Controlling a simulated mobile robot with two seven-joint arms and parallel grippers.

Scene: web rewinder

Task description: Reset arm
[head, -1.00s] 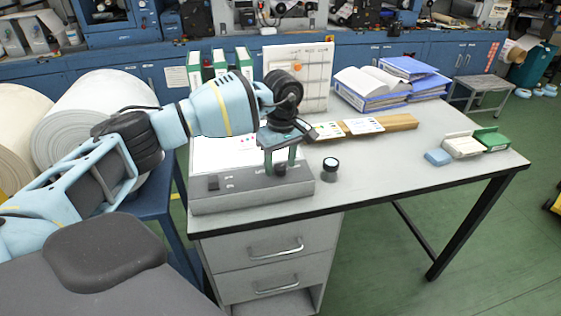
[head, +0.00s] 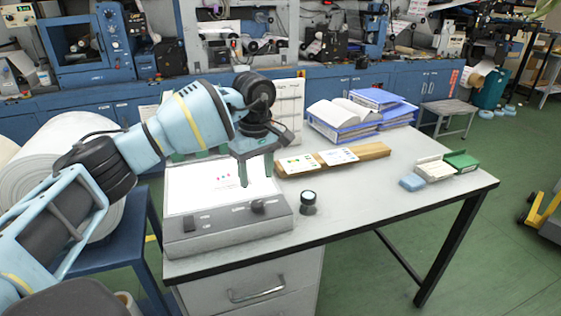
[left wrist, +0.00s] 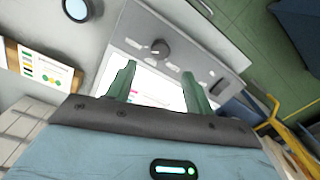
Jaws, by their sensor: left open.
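My left arm reaches in from the left in the head view. My left gripper (head: 262,166) is open and empty, pointing down above the grey light box (head: 225,232) with its bright white panel. In the left wrist view its two green fingers (left wrist: 163,88) stand apart with nothing between them. A dark knob (head: 257,206) on the light box's front panel is clear of the fingers; it also shows in the left wrist view (left wrist: 159,48). My right gripper is out of view.
A small dark round jar (head: 308,203) stands right of the light box. A wooden board (head: 366,152) with cards lies behind. Blue binders (head: 376,98) and an open book (head: 340,113) are at the back. White, green and blue small items sit at right. The front right tabletop (head: 385,205) is clear.

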